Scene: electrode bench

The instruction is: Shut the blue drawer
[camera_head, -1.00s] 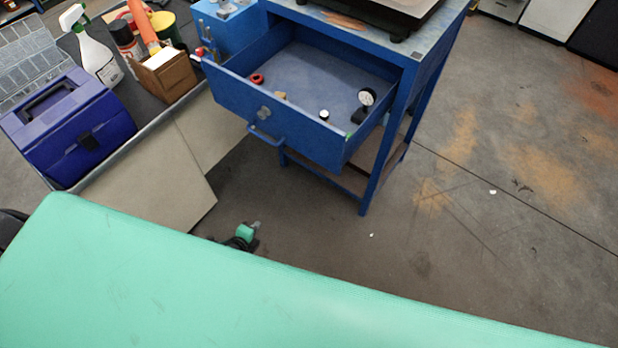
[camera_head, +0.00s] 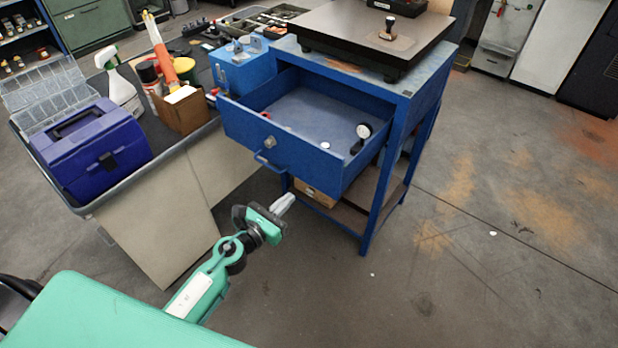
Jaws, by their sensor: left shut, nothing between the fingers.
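The blue drawer (camera_head: 292,152) stands pulled well out of the blue metal stand (camera_head: 376,205). Its front panel carries a blue bar handle (camera_head: 268,162) and a round lock (camera_head: 270,142). A dial gauge (camera_head: 361,137) and a few small items lie inside it. My left gripper (camera_head: 288,203) shows in the head view, below and in front of the drawer front, apart from the handle. It is shut and empty, with its fingertips pointing up toward the drawer. My right gripper is not in view.
A bench at the left holds a blue toolbox (camera_head: 90,150), a spray bottle (camera_head: 119,92), a cardboard box (camera_head: 182,110) and a blue block (camera_head: 243,66). A dark plate (camera_head: 372,35) lies on the stand. The floor at the right is clear.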

